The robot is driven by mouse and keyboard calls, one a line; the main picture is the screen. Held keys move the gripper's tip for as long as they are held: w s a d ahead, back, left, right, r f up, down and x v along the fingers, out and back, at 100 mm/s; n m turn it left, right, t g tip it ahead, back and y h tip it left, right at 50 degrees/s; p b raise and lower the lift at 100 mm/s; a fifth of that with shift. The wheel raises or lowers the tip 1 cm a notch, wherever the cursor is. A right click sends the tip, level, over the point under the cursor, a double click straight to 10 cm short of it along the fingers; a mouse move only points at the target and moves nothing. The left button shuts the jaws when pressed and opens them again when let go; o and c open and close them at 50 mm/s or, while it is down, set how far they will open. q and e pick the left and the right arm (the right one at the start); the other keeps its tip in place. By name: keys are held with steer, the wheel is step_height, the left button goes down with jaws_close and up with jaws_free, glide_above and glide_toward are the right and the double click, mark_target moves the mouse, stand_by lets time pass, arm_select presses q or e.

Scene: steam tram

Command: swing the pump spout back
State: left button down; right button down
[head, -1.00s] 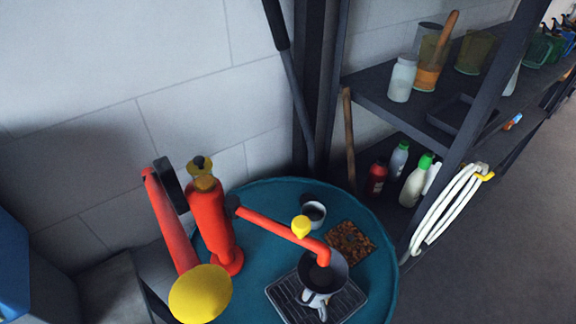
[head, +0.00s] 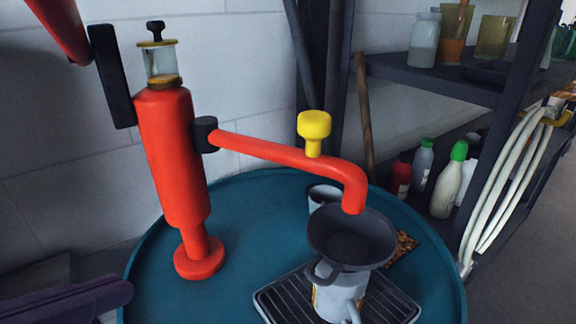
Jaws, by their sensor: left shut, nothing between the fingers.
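The red pump (head: 172,160) stands upright on the teal round table, with a glass cup on top. Its red spout (head: 270,151) reaches right from a black joint (head: 204,134) and bends down at its end. A yellow knob (head: 314,128) stands on the spout. The spout's mouth is over a dark funnel (head: 350,238), which sits on a pale pot (head: 338,298). My left gripper (head: 122,292), dark purple, is at the lower left, shut and empty, apart from the pump and spout. My right gripper is out of view.
The pot stands on a black slatted tray (head: 385,300) on the teal table (head: 225,300). A grey cup (head: 322,196) is behind the funnel. A shelf (head: 440,80) with bottles and a coiled white hose (head: 505,185) stand at right. The table's front left is clear.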

arm_select(q)
steer(key=d+r+m+t+h, duration=0.2)
steer(key=d+r+h, duration=0.3)
steer(key=r, duration=0.4)
steer(key=shift+w+r+m+t+h, duration=0.2)
steer(key=shift+m+t+h, duration=0.15)
steer(key=shift+h, duration=0.25)
steer(key=shift+d, duration=0.15)
glide_toward(304, 126)
steer(key=p+x, duration=0.1)
steer(key=x, duration=0.6)
steer(key=shift+s, duration=0.1)
